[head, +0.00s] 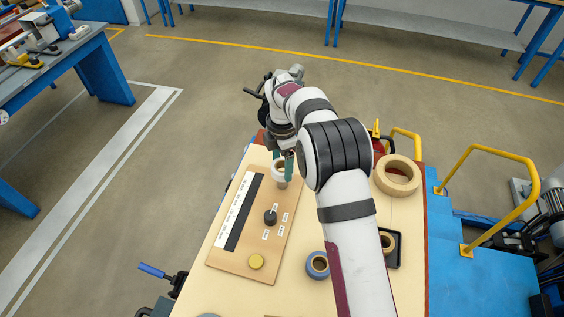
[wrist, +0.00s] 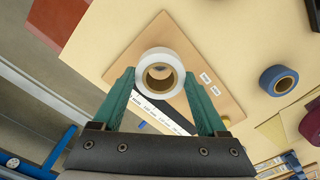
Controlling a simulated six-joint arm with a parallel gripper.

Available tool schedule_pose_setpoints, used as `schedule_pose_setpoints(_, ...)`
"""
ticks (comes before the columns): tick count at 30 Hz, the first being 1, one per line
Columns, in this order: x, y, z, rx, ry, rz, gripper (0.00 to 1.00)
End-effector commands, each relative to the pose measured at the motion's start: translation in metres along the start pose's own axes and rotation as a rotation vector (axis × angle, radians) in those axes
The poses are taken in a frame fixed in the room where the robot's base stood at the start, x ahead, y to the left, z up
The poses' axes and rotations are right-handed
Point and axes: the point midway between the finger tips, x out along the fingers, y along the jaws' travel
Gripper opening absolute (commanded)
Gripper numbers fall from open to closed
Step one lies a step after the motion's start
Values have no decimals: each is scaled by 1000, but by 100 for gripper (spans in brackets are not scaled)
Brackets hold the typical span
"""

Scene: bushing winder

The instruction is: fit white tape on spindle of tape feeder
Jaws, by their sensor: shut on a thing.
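The white tape (wrist: 160,54) is a roll with a tan core, seen nearly end-on in the wrist view between my gripper's two green fingers. In the head view the white tape (head: 280,172) shows small, over the far end of a wooden board, partly hidden by a finger. My gripper (wrist: 160,79) is shut on it, one finger on each side of the rim. My gripper also shows in the head view (head: 282,163). I cannot tell whether the roll still touches the board. I cannot make out the tape feeder's spindle in either view.
The board (head: 229,258) carries a black piece (head: 270,217), a yellow disc (head: 256,262) and labels. A blue roll (head: 317,264), a large tan roll (head: 397,175) and a black tray (head: 398,262) lie on the table to the right. A blue bench (head: 75,55) with machinery stands at left.

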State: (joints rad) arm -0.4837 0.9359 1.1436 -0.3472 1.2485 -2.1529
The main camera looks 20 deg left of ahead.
Motion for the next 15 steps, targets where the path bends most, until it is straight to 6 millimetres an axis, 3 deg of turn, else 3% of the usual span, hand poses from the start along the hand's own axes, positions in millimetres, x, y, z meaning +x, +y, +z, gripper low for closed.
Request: schedule_pose_setpoints(15,14,0,0,0,1,0,20)
